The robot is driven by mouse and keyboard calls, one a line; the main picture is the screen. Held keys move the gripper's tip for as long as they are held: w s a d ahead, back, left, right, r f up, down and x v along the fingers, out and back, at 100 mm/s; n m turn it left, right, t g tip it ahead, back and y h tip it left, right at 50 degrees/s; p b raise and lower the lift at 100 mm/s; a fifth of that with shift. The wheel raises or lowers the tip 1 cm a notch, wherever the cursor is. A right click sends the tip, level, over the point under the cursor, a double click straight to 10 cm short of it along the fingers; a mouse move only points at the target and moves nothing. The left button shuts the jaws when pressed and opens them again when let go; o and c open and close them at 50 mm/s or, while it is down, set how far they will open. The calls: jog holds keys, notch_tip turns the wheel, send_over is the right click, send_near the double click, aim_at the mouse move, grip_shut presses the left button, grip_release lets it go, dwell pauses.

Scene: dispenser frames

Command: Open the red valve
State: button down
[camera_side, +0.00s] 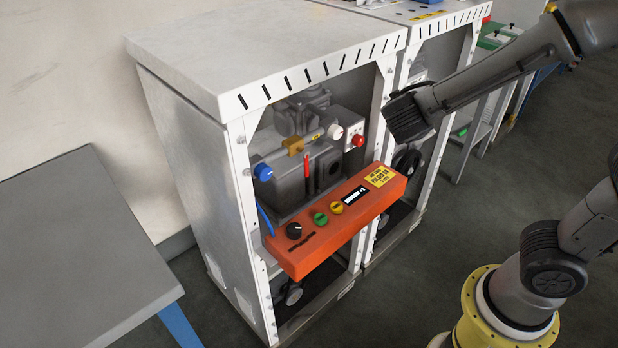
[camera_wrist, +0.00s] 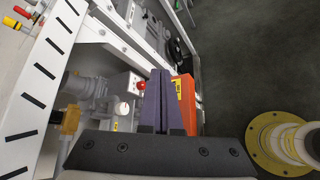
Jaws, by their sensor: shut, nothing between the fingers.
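Two red parts show on the machine in the side view: an upright red handle (camera_side: 308,172) in front of the grey pump body, and a round red knob (camera_side: 358,140) on a small white box to its right. I cannot tell for sure which is the valve. The red knob also shows in the wrist view (camera_wrist: 140,86), left of my gripper. My gripper (camera_wrist: 160,72) is shut and empty, its purple fingers pointing up the picture, apart from the knob. The upright handle cannot be made out in the wrist view. In the side view, the fingers cannot be made out by the dark arm end.
An orange control panel (camera_side: 335,220) with knobs juts out below the opening. The white cabinet frame (camera_side: 245,190) surrounds it. A blue knob (camera_side: 263,172), a white knob (camera_side: 335,131) and a brass part (camera_side: 293,145) sit near the pump. Open floor lies to the right.

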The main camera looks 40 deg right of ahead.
aim_at(307, 172)
jog(key=w+a+f+n+t, duration=0.55)
jog(key=w+a+n, duration=0.2)
jog(key=a, duration=0.25)
jog(key=s+a+f+n+t+y, duration=0.1)
jog(key=a+f+n+t+y, duration=0.1)
jog(key=a+f+n, duration=0.5)
notch_tip(307, 172, down, 4)
jog(key=a, duration=0.2)
jog(key=shift+s+a+n+y, duration=0.25)
jog(key=shift+a+n+y, duration=0.1)
jog(key=shift+a+y, duration=0.05)
jog(key=shift+w+d, duration=0.1)
jog(key=x, duration=0.8)
jog(key=r+x, duration=0.1)
jog(key=x, duration=0.4)
jog(key=shift+w, duration=0.1)
jog(key=shift+w+d, duration=0.25)
jog(key=shift+w, duration=0.1)
